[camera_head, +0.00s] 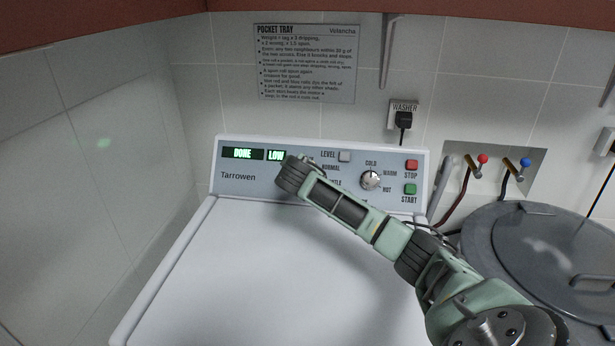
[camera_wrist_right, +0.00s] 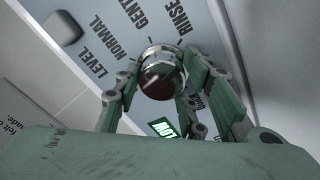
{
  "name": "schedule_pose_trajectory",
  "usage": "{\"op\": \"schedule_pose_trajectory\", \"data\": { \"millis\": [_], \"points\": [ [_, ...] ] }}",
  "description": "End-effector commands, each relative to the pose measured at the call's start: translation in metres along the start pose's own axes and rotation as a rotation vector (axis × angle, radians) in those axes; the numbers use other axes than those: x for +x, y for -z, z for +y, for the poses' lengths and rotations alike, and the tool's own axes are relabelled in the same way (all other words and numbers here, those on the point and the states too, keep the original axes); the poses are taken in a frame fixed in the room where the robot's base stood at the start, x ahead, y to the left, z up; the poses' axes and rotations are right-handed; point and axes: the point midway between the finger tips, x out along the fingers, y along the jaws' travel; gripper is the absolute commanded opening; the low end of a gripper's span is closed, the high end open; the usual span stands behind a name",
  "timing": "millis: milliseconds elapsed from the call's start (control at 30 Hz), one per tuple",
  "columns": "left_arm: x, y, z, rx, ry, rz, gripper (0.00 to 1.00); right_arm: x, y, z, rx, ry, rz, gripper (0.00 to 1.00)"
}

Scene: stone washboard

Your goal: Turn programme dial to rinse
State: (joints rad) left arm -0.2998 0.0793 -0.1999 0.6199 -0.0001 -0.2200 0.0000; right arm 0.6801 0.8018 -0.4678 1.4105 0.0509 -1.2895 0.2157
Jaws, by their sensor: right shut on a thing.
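The programme dial (camera_wrist_right: 160,74) is a round chrome knob with a dark cap, seen in the right wrist view. Around it are the words NORMAL, GENTLE and RINSE (camera_wrist_right: 178,19), with small tick marks. My right gripper (camera_wrist_right: 158,80) has its green fingers on either side of the dial and is shut on it. I cannot tell which mark the dial points to. In the head view my right gripper (camera_head: 305,163) reaches the panel and hides the dial and part of its labels. My left gripper is not in view.
The washer panel (camera_head: 240,190) has displays reading DONE (camera_head: 243,154) and LOW (camera_head: 276,155), a LEVEL button (camera_head: 344,156), a temperature dial (camera_head: 371,180), red STOP (camera_head: 412,165) and green START (camera_head: 410,189). A grey round lid (camera_head: 540,245) is at right.

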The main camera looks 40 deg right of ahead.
Motion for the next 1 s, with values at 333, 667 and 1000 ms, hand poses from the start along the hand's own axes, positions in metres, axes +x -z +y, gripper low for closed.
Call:
{"op": "schedule_pose_trajectory", "data": {
  "millis": [333, 667, 1000],
  "points": [
    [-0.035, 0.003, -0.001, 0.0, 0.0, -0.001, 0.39, -0.002, 0.003, 0.007, -0.159, 0.005, 0.004, 0.11],
    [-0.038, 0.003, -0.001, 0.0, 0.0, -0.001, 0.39, 0.001, 0.002, 0.005, -0.215, 0.006, 0.01, 0.11],
    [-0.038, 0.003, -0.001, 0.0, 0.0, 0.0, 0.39, 0.0, 0.002, 0.004, -0.214, 0.008, 0.01, 0.53]
  ]
}}
